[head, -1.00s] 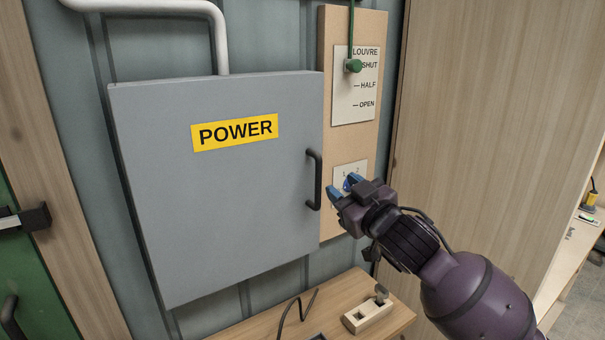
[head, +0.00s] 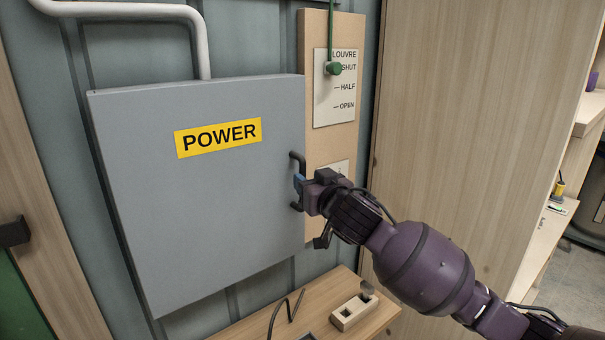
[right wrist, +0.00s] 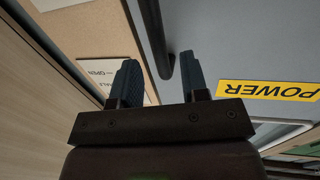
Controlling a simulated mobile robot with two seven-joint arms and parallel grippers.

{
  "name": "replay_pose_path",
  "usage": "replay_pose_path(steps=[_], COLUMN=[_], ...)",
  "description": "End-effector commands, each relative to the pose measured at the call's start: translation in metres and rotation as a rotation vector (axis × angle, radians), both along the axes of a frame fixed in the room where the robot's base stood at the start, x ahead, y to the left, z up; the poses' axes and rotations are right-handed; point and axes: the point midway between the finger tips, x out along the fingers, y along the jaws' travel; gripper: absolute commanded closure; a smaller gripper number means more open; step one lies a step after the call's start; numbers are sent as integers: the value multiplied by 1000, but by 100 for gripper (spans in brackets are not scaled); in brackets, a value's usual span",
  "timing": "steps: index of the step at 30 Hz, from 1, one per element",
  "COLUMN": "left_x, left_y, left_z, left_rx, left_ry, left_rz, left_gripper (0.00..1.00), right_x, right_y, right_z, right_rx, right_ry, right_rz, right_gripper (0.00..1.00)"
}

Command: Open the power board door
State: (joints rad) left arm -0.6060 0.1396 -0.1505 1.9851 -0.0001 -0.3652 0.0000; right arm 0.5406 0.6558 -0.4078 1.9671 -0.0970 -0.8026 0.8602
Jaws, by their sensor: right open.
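The grey power board door (head: 200,210) with a yellow POWER label (head: 218,138) hangs on the wall and looks shut. Its black bar handle (head: 297,157) is upright at the door's right edge. My right gripper (head: 300,186) is at the handle, reaching in from the right, and hides the handle's middle. In the right wrist view the blue fingers (right wrist: 160,82) are open, and the black handle (right wrist: 152,35) shows between them, nearer the right finger. I cannot tell whether a finger touches it. My left gripper is not in view.
A wooden louvre panel (head: 313,150) with a green knob (head: 334,69) on a cord stands right of the door. Below is a wooden bench (head: 345,280) with a switch block (head: 354,311) and a dark cable. A tall wooden panel (head: 450,110) stands at right.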

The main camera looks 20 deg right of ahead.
Motion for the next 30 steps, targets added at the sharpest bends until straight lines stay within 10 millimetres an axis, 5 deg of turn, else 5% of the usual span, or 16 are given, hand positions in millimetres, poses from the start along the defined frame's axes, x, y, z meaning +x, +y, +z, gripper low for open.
replay_pose_path(steps=[9, 20, 30], left_x=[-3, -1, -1], left_y=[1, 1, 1], left_z=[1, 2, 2], left_rx=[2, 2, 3], left_ry=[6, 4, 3], left_rz=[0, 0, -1], left_gripper=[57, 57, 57], right_x=[33, 37, 37], right_y=[5, 6, 6], right_z=[1, 0, 0], right_rx=[0, 0, 0], right_ry=[0, 0, 0], right_rz=[0, 1, 0], right_gripper=[59, 59, 100])
